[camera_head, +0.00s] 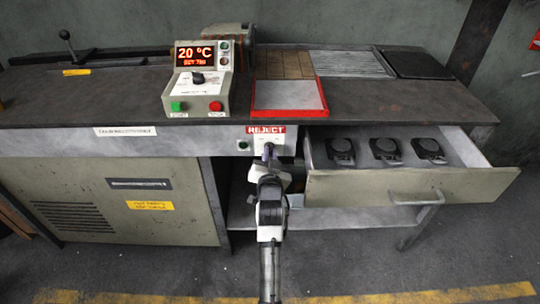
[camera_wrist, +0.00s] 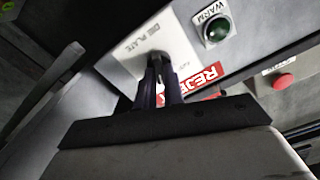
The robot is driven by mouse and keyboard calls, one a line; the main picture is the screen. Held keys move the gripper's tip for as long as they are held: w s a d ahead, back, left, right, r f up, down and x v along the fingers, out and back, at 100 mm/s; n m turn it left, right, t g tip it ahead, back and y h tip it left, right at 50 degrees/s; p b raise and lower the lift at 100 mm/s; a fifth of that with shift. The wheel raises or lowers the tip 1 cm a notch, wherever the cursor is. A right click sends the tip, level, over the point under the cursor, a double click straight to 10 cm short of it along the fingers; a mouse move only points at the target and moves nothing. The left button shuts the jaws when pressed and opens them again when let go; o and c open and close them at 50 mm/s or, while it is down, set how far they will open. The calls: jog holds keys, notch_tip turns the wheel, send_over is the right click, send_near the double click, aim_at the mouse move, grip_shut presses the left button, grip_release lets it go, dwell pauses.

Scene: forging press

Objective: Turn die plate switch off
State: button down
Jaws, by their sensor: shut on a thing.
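The die plate switch panel (camera_head: 288,146) is a pale plate on the front of the bench, below the REJECT sign. In the wrist view the panel (camera_wrist: 128,60) carries the label "DIE PLATE". My gripper (camera_head: 268,150) reaches up to this panel from the front. In the wrist view its two dark fingertips (camera_wrist: 160,64) are close together at the panel face, shut on the switch knob. The knob is mostly hidden by the fingers, so its angle cannot be read.
A green WARM lamp (camera_head: 243,146) is beside the panel. An open drawer (camera_head: 410,186) with several dark round pieces juts out to the right. Above stands a control box (camera_head: 197,90) reading 20 °C, beside a red-rimmed tray (camera_head: 288,112).

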jog(key=n, duration=1.3)
jog(key=shift+a+r, duration=0.1)
jog(key=shift+a, duration=0.1)
jog(key=shift+n, duration=0.3)
jog(key=c, duration=1.5)
grip_release()
jog(key=shift+w, duration=0.1)
jog(key=shift+f, duration=0.2)
